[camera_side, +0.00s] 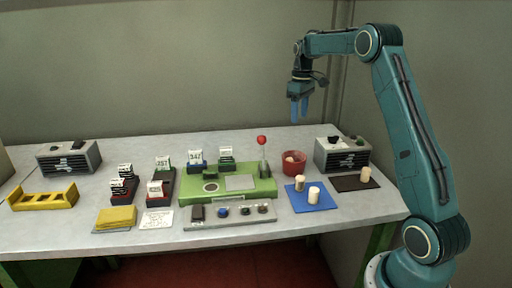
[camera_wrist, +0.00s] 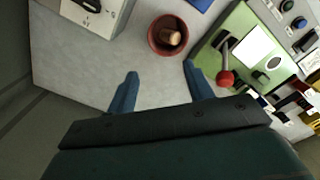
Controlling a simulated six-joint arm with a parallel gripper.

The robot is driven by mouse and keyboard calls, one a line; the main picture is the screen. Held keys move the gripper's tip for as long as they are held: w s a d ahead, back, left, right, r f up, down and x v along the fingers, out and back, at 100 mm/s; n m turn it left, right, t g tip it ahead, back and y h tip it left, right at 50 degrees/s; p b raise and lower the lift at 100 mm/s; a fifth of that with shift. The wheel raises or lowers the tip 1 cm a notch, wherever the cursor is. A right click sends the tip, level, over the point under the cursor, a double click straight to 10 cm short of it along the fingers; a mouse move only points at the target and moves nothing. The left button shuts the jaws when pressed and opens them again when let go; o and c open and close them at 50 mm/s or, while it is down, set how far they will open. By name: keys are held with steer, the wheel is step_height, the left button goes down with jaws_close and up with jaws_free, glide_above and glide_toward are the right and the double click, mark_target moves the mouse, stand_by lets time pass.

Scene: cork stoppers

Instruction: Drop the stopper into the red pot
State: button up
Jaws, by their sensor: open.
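The red pot (camera_side: 292,170) stands on the grey bench, right of the green machine. In the wrist view the pot (camera_wrist: 153,40) is near the top centre, with a cork stopper (camera_wrist: 174,38) inside it, resting at a tilt. In the side view only a pale bit of that stopper shows above the rim. My gripper (camera_side: 299,112) hangs in the air well above the pot, blue fingers pointing down. In the wrist view my gripper (camera_wrist: 161,72) is open, with nothing between its fingers. Two other pale stoppers stand on a blue mat (camera_side: 325,206), and another stopper (camera_side: 365,175) on a dark mat.
The green machine (camera_side: 228,197) has an upright lever with a red knob (camera_side: 262,140) close left of the pot. A grey vented box (camera_side: 341,155) stands to the right. Card racks, a yellow tray (camera_side: 42,199) and a button strip (camera_side: 230,216) fill the left and front.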

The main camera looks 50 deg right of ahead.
steer(key=shift+r, duration=1)
steer(key=s+a+r+t, duration=0.1)
steer(key=s+a+r, duration=0.2)
steer(key=a, duration=0.4)
steer(key=s+a+r+t+h, duration=0.1)
steer(key=s+a+r, duration=0.2)
steer(key=a, duration=0.4)
steer(key=s+a+r+t, duration=0.1)
steer(key=s+a+r, duration=0.2)
steer(key=a, duration=0.3)
steer(key=s+a+f+t, duration=0.1)
steer(key=s+a+f, duration=0.1)
steer(key=s+a, duration=0.4)
steer(key=s+a+f+t+y, duration=0.1)
steer(key=s+a+f, duration=0.2)
steer(key=s+a, duration=0.3)
steer(key=s, duration=0.5)
steer(key=shift+f+t, duration=0.3)
